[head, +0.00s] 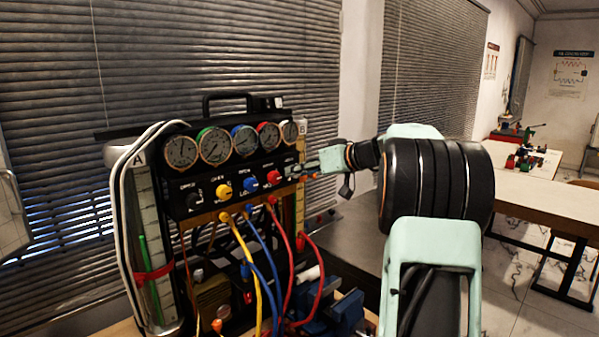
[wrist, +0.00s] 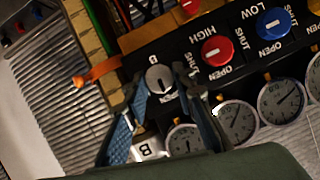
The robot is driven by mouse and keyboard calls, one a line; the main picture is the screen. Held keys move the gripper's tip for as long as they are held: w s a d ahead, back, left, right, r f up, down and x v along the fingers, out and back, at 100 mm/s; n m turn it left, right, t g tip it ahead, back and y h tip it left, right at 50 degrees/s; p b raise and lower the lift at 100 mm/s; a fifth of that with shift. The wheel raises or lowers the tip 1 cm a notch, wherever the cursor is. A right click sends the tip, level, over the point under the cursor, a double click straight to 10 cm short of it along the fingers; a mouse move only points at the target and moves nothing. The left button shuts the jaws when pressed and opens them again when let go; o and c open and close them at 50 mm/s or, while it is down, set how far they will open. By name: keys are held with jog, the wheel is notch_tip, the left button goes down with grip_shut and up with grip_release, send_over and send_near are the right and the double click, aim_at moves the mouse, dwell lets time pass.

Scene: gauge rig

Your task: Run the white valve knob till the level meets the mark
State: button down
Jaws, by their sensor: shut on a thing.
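The white valve knob (wrist: 159,79) sits on the black panel by the letter B in the wrist view. My gripper (wrist: 160,87) has its two blue-grey fingers on either side of the knob, shut on it. In the head view, my gripper (head: 306,171) is at the panel's right end and hides the knob. A yellowish scale strip (wrist: 88,32) runs beside the panel in the wrist view, with an orange pointer-like piece (wrist: 98,71) across it. The strip marked B also shows in the head view (head: 299,208).
Red (head: 274,177), blue (head: 250,184) and yellow (head: 224,191) knobs sit left of my gripper, under a row of dial gauges (head: 215,145). Coloured hoses (head: 262,265) hang in front. Tube A (head: 149,245) stands at the left with a red band.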

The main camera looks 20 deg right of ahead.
jog(key=shift+w+d+f+m+t+y, duration=0.1)
jog(key=shift+m+t+y, duration=0.15)
jog(key=shift+m+y, duration=1.45)
jog(key=shift+s+d+f+m+t+y, duration=0.15)
jog(key=shift+m+y, duration=0.35)
jog(key=shift+m, duration=2.35)
jog(key=shift+w+d+f+m+t+y, duration=0.25)
jog(key=shift+m+y, duration=0.85)
jog(key=shift+m, duration=1.15)
jog(key=shift+s+a+r, duration=0.1)
jog(key=shift+a+r, duration=0.05)
jog(key=shift+a, duration=0.05)
jog(key=c, duration=1.6)
grip_release()
jog(key=v, duration=1.2)
